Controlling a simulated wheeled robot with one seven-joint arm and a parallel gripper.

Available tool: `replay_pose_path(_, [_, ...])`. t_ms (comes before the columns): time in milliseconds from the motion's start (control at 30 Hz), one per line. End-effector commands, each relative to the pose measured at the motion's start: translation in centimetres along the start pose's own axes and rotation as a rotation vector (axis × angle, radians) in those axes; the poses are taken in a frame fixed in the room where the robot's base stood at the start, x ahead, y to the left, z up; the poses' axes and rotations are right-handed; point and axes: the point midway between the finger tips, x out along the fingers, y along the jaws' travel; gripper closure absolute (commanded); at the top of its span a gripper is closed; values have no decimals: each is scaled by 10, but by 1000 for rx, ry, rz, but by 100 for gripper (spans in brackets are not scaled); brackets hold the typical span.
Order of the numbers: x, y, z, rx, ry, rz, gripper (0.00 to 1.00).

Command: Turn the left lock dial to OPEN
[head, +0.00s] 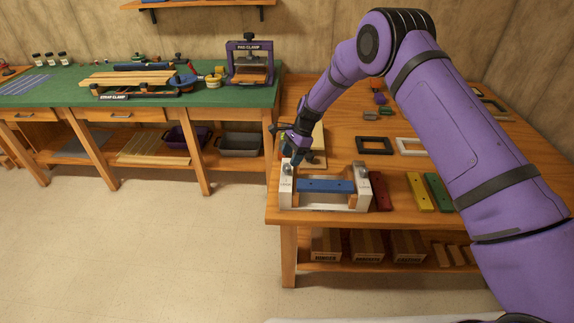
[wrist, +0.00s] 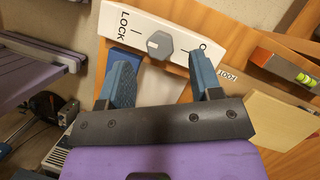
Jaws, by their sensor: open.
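The left lock dial (wrist: 160,45) is a grey knob on a white end plate (wrist: 190,22) of the fixture. The plate reads LOCK on the left; lettering starting with O on the right is partly hidden by a finger. A pale mark on the knob sits on its LOCK side. In the head view the left dial (head: 286,171) tops the left end of the white fixture (head: 322,208), which holds a blue bar (head: 326,186). My gripper (wrist: 162,60) is open, its blue fingers on either side of the knob in the picture; contact cannot be told. It also shows in the head view (head: 299,160).
A second dial (head: 361,168) stands on the fixture's right end. Red (head: 380,192), yellow (head: 419,192) and green (head: 438,191) bars lie to the right. Dark (head: 374,145) and white (head: 411,146) frames lie behind. The floor left of the bench is clear.

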Motion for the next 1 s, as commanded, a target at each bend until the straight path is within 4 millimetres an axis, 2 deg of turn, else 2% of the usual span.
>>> replay_pose_path(100, [20, 0, 0, -1, -1, 2, 41])
replay_pose_path(300, [38, 0, 1, -1, -1, 1, 41])
replay_pose_path(667, [42, 0, 1, -1, 0, -1, 41])
replay_pose_path(900, [42, 0, 0, -1, 0, 0, 91])
replay_pose_path(1000, [42, 0, 0, -2, 0, 0, 91])
